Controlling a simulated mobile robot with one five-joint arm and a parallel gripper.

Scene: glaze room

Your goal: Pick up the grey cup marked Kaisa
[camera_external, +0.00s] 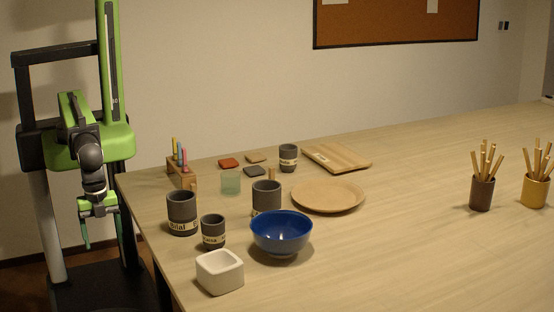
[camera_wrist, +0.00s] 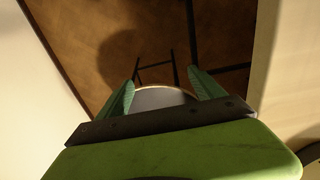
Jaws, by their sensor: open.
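Several dark grey cups with pale name bands stand on the table in the external view. The front left cup (camera_external: 181,207) reads Bilal. A smaller cup (camera_external: 212,226) right of it has a band ending in "aila" or "aisa"; I cannot tell which. A small cup (camera_external: 288,152) at the back has an unreadable band. My gripper (camera_external: 100,222) hangs left of the table, apart from all cups. In the wrist view my gripper (camera_wrist: 161,82) is open, with no cup between its fingers.
A blue bowl (camera_external: 281,233) and a white square pot (camera_external: 220,272) crowd the front cups. A wooden plate (camera_external: 328,196), a board (camera_external: 337,157), a green glass (camera_external: 230,182) and a tool block (camera_external: 181,174) stand behind.

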